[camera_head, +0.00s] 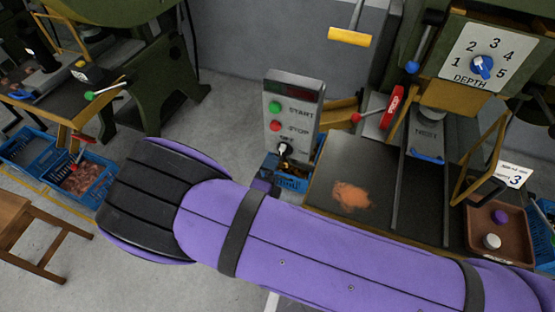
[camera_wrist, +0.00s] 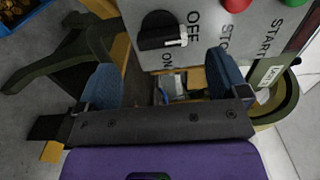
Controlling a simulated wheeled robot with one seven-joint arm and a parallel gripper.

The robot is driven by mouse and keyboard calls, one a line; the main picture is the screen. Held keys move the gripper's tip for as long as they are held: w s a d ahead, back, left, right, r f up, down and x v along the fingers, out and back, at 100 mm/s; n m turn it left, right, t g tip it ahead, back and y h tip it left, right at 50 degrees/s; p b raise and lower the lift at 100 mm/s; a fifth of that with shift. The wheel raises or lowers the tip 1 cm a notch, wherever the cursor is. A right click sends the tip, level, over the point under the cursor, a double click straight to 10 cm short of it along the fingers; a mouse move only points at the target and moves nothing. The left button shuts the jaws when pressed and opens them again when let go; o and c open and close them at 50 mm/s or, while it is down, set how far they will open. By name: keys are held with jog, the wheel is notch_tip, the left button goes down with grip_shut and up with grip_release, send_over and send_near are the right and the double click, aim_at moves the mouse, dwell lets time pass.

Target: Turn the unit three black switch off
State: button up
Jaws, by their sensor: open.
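The black switch (camera_head: 285,149) is a round knob low on the grey control panel, just under the OFF lettering. In the wrist view the black switch (camera_wrist: 158,31) carries a white mark lying near both the OFF and ON lettering; I cannot tell which one it indicates. My gripper (camera_wrist: 165,78) is open and empty, its two blue-grey fingers spread below the switch in the wrist view and apart from it. In the head view my purple arm crosses the lower picture and mostly hides the gripper, which is close under the panel.
The panel (camera_head: 302,93) also bears a green START button (camera_head: 275,107) and a red STOP button (camera_head: 275,126). A red-handled lever (camera_head: 393,107) and a work table (camera_head: 325,180) stand to its right. A card marked 3 (camera_head: 513,176) is farther right. Blue crates (camera_head: 95,163) sit at left.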

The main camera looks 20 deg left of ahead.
jog(key=shift+s+a, duration=0.15)
jog(key=shift+s, duration=2.1)
